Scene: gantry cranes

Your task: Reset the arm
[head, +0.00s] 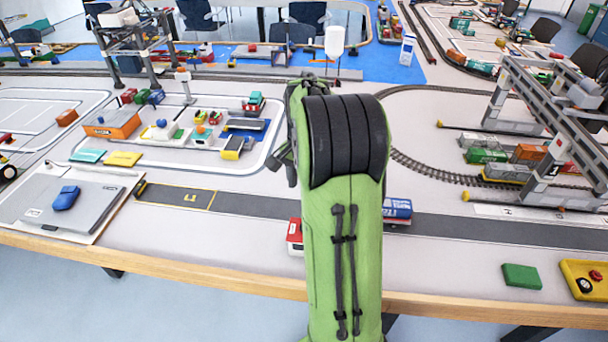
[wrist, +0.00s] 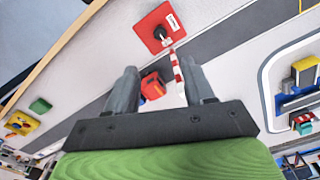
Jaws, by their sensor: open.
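My green arm stands upright in the middle of the head view and hides part of the table behind it. My gripper (wrist: 158,85) shows in the wrist view with its two grey fingers apart and nothing between them. It is above the table, over the grey road strip. Past the fingertips are a small red vehicle (wrist: 153,86), a red-and-white striped bar (wrist: 177,66) and a red square base (wrist: 160,30) with a dark part on it. In the head view the gripper is hidden behind my arm.
A grey gantry crane (head: 550,130) stands at the right over containers and a curved track. A blue truck (head: 397,208) is on the road beside my arm. A green block (head: 521,276) and a yellow control box (head: 586,280) lie at the front right.

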